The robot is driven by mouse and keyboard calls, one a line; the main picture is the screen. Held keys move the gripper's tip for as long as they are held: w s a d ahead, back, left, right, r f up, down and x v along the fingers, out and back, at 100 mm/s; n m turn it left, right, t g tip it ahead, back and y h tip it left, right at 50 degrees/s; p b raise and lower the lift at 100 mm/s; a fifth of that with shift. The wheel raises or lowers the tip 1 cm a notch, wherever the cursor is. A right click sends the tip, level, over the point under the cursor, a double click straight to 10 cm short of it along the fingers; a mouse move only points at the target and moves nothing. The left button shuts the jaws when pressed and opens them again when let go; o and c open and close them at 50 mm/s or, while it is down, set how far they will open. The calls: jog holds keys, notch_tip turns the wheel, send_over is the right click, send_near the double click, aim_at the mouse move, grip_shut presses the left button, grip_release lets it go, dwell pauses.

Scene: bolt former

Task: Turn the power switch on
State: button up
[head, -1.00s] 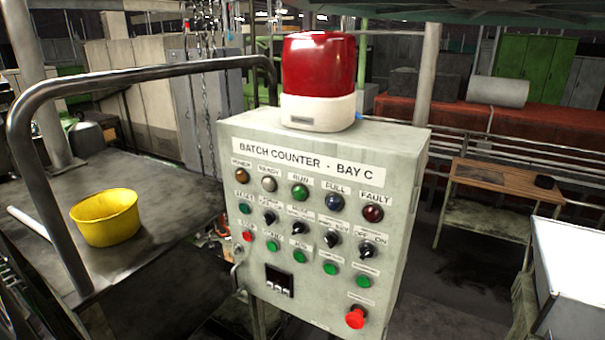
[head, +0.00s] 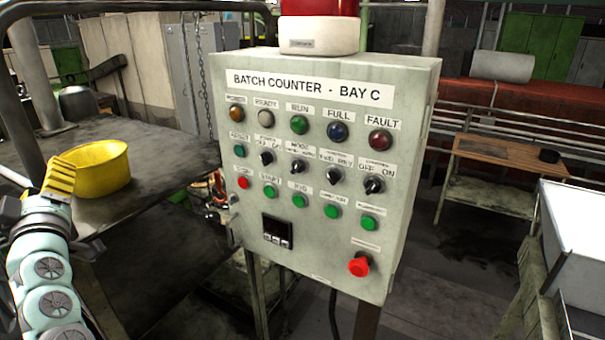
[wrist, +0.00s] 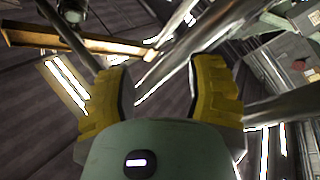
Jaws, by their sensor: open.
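The grey control box (head: 312,225), labelled "BATCH COUNTER - BAY C", stands in the middle of the head view. Its second row has several black rotary knobs. The leftmost one (head: 266,158) has a small label that seems to read power, off and on; its exact setting is too small to tell. The rightmost knob (head: 373,184) is also marked OFF ON. An amber POWER lamp (head: 236,112) is at top left; I cannot tell if it is lit. My gripper (head: 60,178) is at the far left, well apart from the box. In the wrist view its yellow fingers (wrist: 160,90) are spread and empty.
A yellow bowl (head: 104,168) sits on the dark table (head: 140,203) behind my gripper. A metal rail (head: 130,12) arches over that table. A red mushroom button (head: 358,265) juts from the box's lower right. A white-topped bench (head: 575,235) is at right.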

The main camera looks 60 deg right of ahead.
jog(key=s+d+f+m+g+h+b, duration=0.1)
jog(key=s+d+m+g+h+b, duration=0.2)
jog(key=s+d+m+g+h, duration=0.65)
jog(key=m+g+b, duration=0.1)
jog(key=m+g, duration=0.4)
jog(key=g, duration=0.3)
send_near(261, 158)
jog(key=shift+y, duration=0.35)
jog(key=d+p, duration=0.6)
jog(key=d+r+p, duration=0.1)
jog(key=d+p, duration=0.1)
jog(key=p, duration=0.1)
jog(key=shift+w+d+p, duration=0.35)
jog(key=shift+d, duration=0.05)
jog(key=shift+d+f, duration=0.1)
jog(key=shift+d, duration=0.4)
jog(key=shift+w+a, duration=0.1)
grip_shut()
